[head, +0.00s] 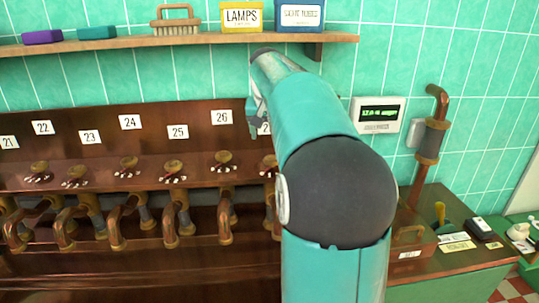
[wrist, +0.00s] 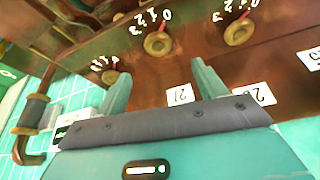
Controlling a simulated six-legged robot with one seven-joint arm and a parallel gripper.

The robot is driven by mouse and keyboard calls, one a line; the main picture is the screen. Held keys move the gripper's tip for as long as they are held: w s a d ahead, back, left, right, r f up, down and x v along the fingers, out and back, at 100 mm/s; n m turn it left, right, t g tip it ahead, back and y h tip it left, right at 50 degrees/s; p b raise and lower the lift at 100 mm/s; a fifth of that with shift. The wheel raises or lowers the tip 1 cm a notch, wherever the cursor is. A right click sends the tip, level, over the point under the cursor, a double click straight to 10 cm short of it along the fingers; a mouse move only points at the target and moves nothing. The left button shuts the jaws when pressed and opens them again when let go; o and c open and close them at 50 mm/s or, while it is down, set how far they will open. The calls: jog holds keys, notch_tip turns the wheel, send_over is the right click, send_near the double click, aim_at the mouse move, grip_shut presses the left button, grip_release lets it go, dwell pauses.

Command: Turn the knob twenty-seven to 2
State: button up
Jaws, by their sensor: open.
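Knob twenty-seven (wrist: 157,43) is a round brass knob on the brown panel, with white digits 0 to 3 around it. Its red mark appears to point near 0. Its white label (wrist: 180,95) shows upside down in the wrist view. In the head view the knob (head: 269,163) and label (head: 265,128) are partly hidden by my arm. My gripper (wrist: 160,69) is open and empty. Its two fingers stand on either side of the knob's line, with the knob just beyond the tips and apart from them. In the head view my gripper is mostly hidden by my arm.
Knob twenty-six (wrist: 240,30) and another knob (wrist: 110,75) flank it closely. Several more knobs and copper pipes run to the left. A shelf (head: 150,40) with boxes and a brush hangs above. A green display (head: 378,114) and a copper pipe (head: 428,140) are at right.

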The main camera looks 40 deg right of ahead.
jog(key=x, duration=0.9)
jog(key=shift+s+d+f, duration=0.15)
jog(key=shift+w+d+f, duration=0.1)
jog(key=shift+w+f, duration=0.15)
jog(key=shift+f, duration=0.2)
jog(key=c, duration=1)
